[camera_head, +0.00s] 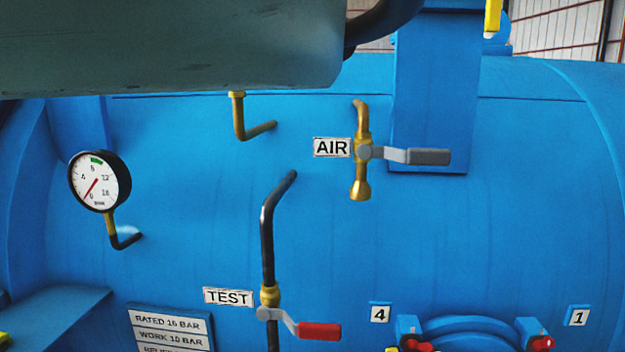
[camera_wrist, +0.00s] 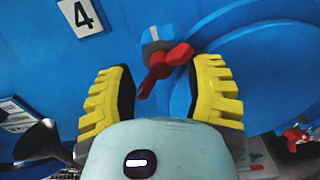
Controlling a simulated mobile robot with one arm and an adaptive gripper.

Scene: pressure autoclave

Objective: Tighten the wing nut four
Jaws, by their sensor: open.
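Wing nut four (camera_wrist: 163,68) is red with two wings and sits on a grey-blue bolt beside the round blue cover. The plate marked 4 (camera_wrist: 83,15) is up and left of it in the wrist view. My gripper (camera_wrist: 163,85) has yellow ribbed fingers standing apart, one on each side of the nut in the picture. I cannot tell whether a finger touches it. In the head view wing nut four (camera_head: 416,346) is at the bottom edge, mostly cut off, below its 4 plate (camera_head: 380,313). My gripper is not in the head view.
Another red wing nut (camera_head: 541,343) is by the plate marked 1 (camera_head: 578,317). The TEST valve's red handle (camera_head: 320,331) and the AIR valve's grey handle (camera_head: 428,157) stick out from the blue vessel. A pressure gauge (camera_head: 100,181) is at left. A further red nut (camera_wrist: 296,137) shows at lower right.

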